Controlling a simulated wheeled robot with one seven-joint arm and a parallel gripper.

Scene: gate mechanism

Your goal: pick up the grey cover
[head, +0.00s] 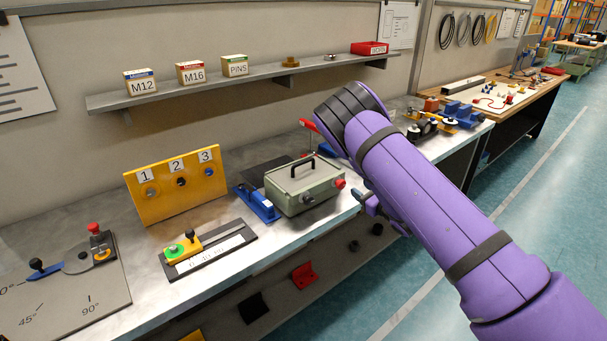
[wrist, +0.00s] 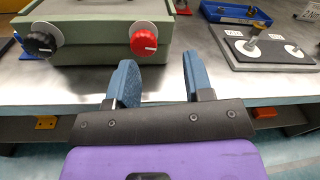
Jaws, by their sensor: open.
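The grey-green cover (head: 303,172) with a black handle (head: 303,165) on top sits on a box of the same colour on the bench, in the head view. The box's front also shows in the wrist view (wrist: 95,45), with a black knob (wrist: 40,44) and a red knob (wrist: 144,39); its top is cut off there. In the head view my purple arm partly hides the gripper, just right of the box.
A blue fixture (head: 257,203) stands close left of the box. In the wrist view, a grey block with pegs (wrist: 262,48) and a blue tray (wrist: 236,13) lie to the right.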

